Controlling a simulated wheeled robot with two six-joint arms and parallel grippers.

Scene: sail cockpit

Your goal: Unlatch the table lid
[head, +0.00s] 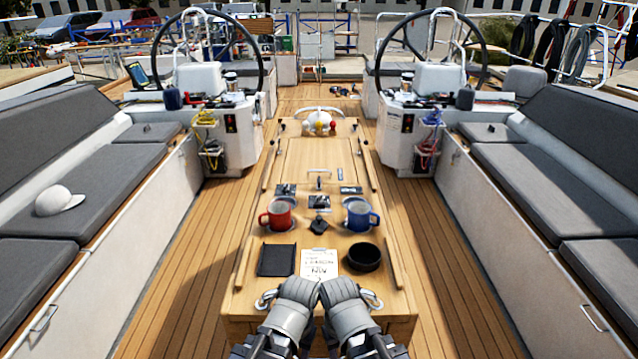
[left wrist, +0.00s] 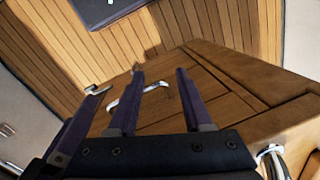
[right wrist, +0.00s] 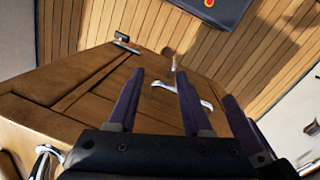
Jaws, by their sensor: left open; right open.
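The long wooden table (head: 235,265) runs away from me in the head view. Its top holds a framed wooden panel (head: 300,153) with a metal handle (head: 318,179) near its closer end. My arms come down together at the table's near end, hiding their fingers in the head view. In the left wrist view my left gripper (left wrist: 160,72) is open, its fingers in front of a wooden panel with a metal handle (left wrist: 130,97). In the right wrist view my right gripper (right wrist: 160,72) is open by a similar panel and handle (right wrist: 185,95). I cannot tell whether fingers touch it.
A red mug (head: 277,214), a blue mug (head: 361,215), a black round dish (head: 365,257), a dark pad (head: 276,260) and a paper note (head: 318,263) lie on the tabletop. Grey-cushioned benches flank the table. Clear deck strips (head: 455,260) run alongside it.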

